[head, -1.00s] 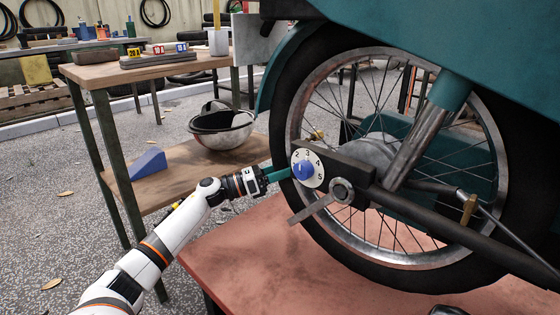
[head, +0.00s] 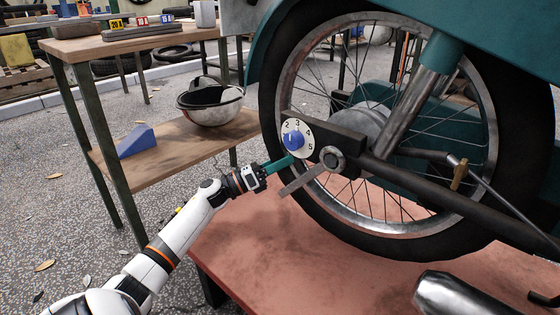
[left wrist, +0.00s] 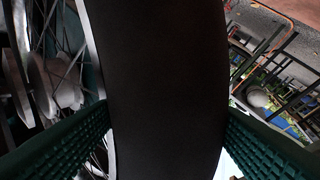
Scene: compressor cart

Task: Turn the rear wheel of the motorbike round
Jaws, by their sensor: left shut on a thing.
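The motorbike's rear wheel has a black tyre (head: 284,207), a worn metal rim (head: 316,202) and thin spokes. It stands at the right in the head view. My left gripper (head: 284,163), with green fingers, reaches the wheel's left side, just below a white numbered dial with a blue knob (head: 292,139). In the left wrist view the tyre (left wrist: 160,90) fills the space between my two ribbed fingers, with the spokes and hub (left wrist: 58,82) at left. My left gripper is shut on the wheel across its tyre. My right gripper is not in view.
A flat metal lever (head: 303,180) and a dark swingarm bar (head: 440,205) lie close to my fingers. The bike is over a reddish platform (head: 270,265). A wooden workbench (head: 85,45) with a helmet (head: 210,102) on its lower shelf stands at left. A shiny metal cylinder (head: 455,298) is at lower right.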

